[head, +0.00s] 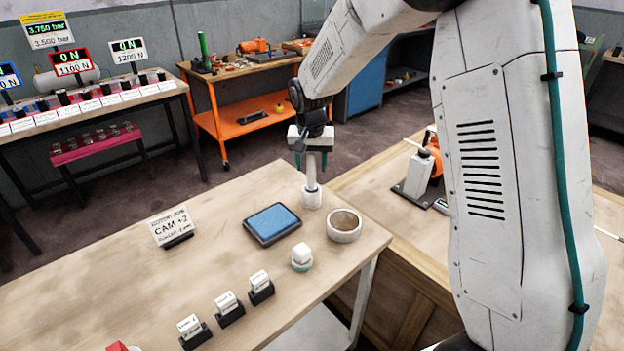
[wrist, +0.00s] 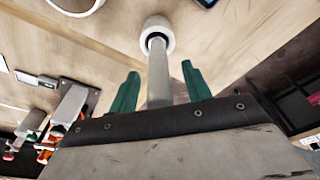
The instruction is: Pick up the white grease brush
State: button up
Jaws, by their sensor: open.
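The white grease brush (head: 311,178) stands upright with its lower end in a small white round holder (head: 312,199) near the back edge of the wooden table. In the wrist view its pale handle (wrist: 158,75) runs up from the holder (wrist: 148,34) between the two green fingers. My gripper (head: 312,163) is over the brush, pointing down. In the wrist view my gripper (wrist: 160,88) is open, with a finger on each side of the handle and gaps showing on both sides. The brush's bristles are hidden in the holder.
A white ring (head: 344,225) and a blue pad in a dark tray (head: 272,222) lie close to the holder. A small white block on a round green base (head: 301,258), several tagged blocks and a CAM +2 sign (head: 173,227) stand nearer the front. A second bench adjoins on the right.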

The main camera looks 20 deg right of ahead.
jog(key=shift+f, duration=0.1)
grip_shut()
